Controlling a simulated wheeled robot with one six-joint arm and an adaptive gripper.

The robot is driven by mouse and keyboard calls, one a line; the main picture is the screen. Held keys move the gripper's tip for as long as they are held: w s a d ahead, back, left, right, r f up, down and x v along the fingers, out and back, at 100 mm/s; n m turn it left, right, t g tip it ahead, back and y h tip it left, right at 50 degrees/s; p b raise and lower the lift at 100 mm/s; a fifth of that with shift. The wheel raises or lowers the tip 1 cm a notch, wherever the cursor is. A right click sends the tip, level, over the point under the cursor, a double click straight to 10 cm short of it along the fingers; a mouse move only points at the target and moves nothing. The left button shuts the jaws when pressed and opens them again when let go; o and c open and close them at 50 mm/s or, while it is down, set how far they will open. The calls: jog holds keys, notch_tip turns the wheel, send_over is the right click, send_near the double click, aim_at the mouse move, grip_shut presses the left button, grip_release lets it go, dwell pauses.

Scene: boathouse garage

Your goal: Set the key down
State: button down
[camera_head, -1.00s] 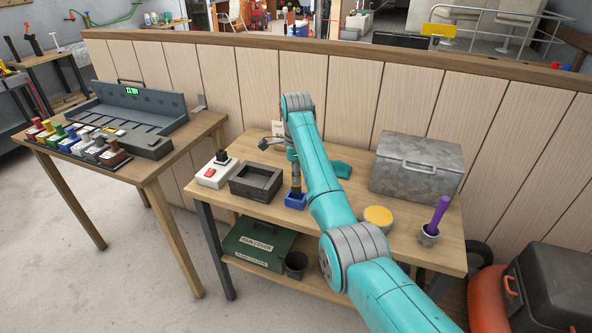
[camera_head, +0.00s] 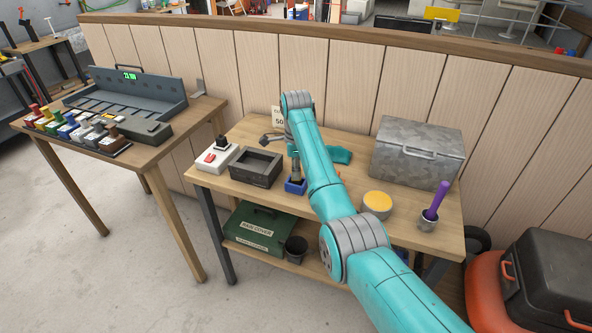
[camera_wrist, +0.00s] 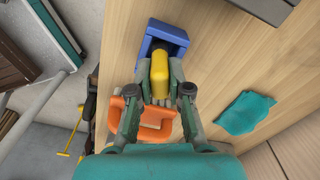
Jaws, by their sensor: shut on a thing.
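My gripper (camera_wrist: 160,92) is shut on a yellow piece, which I take to be the key (camera_wrist: 160,68). The key's far end points at a small blue holder (camera_wrist: 171,29); I cannot tell whether it is inside or just above it. In the head view the blue holder (camera_head: 295,187) stands on the workbench, with my gripper (camera_head: 296,168) upright over it, partly behind my arm. An orange D-shaped piece (camera_wrist: 158,133) shows between my fingers in the wrist view; whether it joins the key is unclear.
A dark open box (camera_head: 255,168) and a white switch box (camera_head: 216,157) stand left of the holder. A teal cloth (camera_wrist: 245,112), a yellow-topped tin (camera_head: 377,203), a purple-handled tool in a cup (camera_head: 434,205) and a metal chest (camera_head: 417,152) are to the right.

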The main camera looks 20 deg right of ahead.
jog(key=shift+f, duration=0.2)
jog(key=c, duration=1)
grip_release()
notch_tip(320, 180, up, 8)
jog(key=shift+f, duration=0.25)
grip_shut()
dwell(0.5)
